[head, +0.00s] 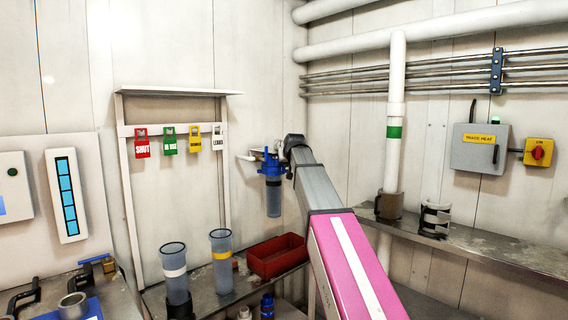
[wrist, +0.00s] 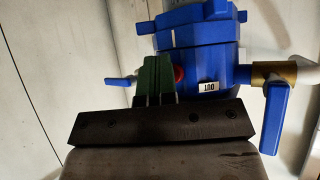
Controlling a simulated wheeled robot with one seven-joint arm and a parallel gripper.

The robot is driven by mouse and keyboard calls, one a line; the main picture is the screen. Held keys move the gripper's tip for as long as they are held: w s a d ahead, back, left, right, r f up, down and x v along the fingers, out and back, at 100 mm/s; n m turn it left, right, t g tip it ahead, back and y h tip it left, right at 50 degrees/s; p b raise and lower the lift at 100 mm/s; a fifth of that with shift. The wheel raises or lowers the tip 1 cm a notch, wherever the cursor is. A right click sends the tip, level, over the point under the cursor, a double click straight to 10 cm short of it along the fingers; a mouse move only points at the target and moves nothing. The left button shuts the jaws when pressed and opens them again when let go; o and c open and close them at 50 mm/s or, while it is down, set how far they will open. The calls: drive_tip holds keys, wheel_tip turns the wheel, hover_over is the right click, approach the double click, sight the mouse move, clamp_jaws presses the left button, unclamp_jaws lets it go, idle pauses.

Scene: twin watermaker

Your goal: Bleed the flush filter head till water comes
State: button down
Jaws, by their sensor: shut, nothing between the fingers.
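The blue flush filter head (head: 270,162) is on the back wall, with a dark translucent bowl (head: 274,197) hanging below it. In the wrist view the filter head (wrist: 205,50) fills the upper middle and bears a white OUT label (wrist: 209,86). A round red part (wrist: 180,77) on its face is partly hidden by my fingers. A blue lever (wrist: 275,118) hangs by the brass fitting on the right; another blue lever (wrist: 122,81) points left. My gripper (wrist: 156,62) is shut and empty, its green fingers in front of the head beside the red part; contact cannot be told.
Two clear filter housings (head: 174,272) (head: 222,262) and a red bin (head: 277,256) are on the bench below. Coloured tags (head: 169,140) hang on the rack at left. A grey trace heat box (head: 478,148) and shelf (head: 480,248) are at right.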

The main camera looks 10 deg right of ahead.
idle(0.7)
drive_tip(key=shift+s+d, duration=0.45)
drive_tip(key=shift+s, duration=0.3)
drive_tip(key=s+d, duration=0.1)
drive_tip(key=s, duration=0.1)
drive_tip(key=s+d, duration=0.2)
idle(0.4)
drive_tip(key=shift+f, duration=0.1)
